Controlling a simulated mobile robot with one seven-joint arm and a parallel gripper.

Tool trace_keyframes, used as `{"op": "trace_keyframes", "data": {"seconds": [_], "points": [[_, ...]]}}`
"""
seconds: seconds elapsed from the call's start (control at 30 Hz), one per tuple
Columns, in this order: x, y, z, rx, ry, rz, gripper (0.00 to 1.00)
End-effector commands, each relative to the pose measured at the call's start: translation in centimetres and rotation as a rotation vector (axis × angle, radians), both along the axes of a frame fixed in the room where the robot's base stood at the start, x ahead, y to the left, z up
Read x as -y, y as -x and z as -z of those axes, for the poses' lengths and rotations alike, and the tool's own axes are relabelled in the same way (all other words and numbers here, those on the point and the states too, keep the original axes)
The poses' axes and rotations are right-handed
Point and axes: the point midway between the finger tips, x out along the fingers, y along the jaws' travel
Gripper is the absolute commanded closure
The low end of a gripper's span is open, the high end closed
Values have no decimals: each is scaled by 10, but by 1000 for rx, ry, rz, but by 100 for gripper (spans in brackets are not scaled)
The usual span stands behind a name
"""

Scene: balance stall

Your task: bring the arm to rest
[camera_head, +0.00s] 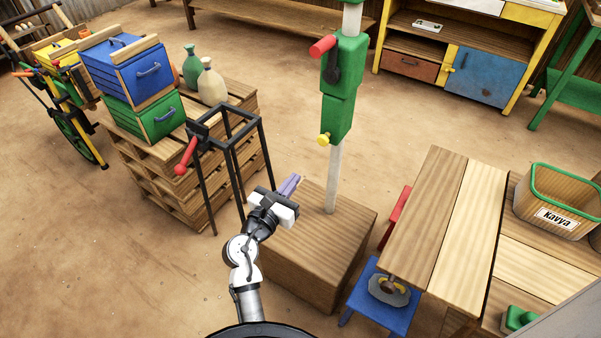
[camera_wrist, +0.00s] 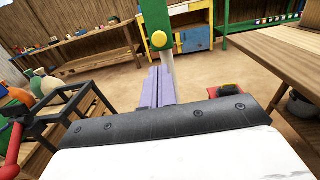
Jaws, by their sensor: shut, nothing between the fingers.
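My gripper (camera_head: 290,184) reaches forward from the bottom of the head view, above the near left part of a wooden block base (camera_head: 320,260). Its two purple fingers are together with nothing between them. In the wrist view the shut fingers (camera_wrist: 158,88) point away toward a pale post. That post rises from the block and carries a green housing (camera_head: 341,90) with a red handle (camera_head: 323,46) and a yellow knob (camera_head: 323,139). My gripper looks apart from the post, though the exact gap is hard to tell.
A black metal frame (camera_head: 232,150) with a red grip (camera_head: 185,157) stands close left of my gripper. Pallets (camera_head: 190,190) hold blue and green boxes and two bottles. At right are a wooden table (camera_head: 430,215), a basket (camera_head: 556,205) labelled "kavya" and a blue stool (camera_head: 376,312). Floor is clear lower left.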

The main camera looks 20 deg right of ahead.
Motion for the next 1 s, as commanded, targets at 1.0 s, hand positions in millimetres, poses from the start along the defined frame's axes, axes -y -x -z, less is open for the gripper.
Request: {"op": "trace_keyframes", "data": {"seconds": [1.0], "points": [[-344,-21,-254,944,-1293,-1262,100]]}}
